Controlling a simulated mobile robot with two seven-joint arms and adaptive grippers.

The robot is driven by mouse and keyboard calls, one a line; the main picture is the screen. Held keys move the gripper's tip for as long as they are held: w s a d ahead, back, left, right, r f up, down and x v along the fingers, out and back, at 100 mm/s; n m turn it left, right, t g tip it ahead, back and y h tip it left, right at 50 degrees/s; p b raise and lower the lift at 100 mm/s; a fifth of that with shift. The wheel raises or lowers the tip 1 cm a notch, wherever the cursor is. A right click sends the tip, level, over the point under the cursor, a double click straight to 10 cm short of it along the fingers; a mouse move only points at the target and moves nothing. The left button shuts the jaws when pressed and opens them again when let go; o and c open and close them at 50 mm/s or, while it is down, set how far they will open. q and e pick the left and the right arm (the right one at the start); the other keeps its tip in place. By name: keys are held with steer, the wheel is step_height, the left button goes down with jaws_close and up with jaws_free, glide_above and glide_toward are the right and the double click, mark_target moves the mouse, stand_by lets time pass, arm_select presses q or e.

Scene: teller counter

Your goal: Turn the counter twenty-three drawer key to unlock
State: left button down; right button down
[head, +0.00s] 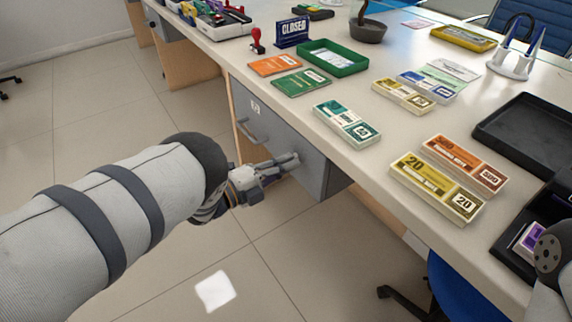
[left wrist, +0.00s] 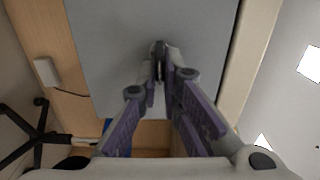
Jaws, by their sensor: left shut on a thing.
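The grey drawer unit (head: 300,138) is under the counter's front edge, with a bar handle (head: 250,132) and a small white label (head: 255,107) on its front. My left gripper (head: 292,161) reaches to the right part of this front, below and right of the handle. In the left wrist view its fingertips (left wrist: 161,68) are closed together against the grey front, on a thin dark piece that seems to be the key (left wrist: 160,50). The fingers hide most of the key and the lock, so its turn angle cannot be read. My right gripper is out of view.
The counter top (head: 330,160) above holds banknote bundles (head: 437,186), a green tray (head: 332,57), orange and green booklets, a closed sign (head: 292,32) and black trays (head: 525,130). A blue chair (head: 455,290) stands at lower right.

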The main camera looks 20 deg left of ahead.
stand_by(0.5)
arm_select(q)
steer(key=c, duration=1.8)
jaws_free()
steer(key=shift+a, duration=0.1)
steer(key=shift+o, duration=0.2)
steer(key=v, duration=1.2)
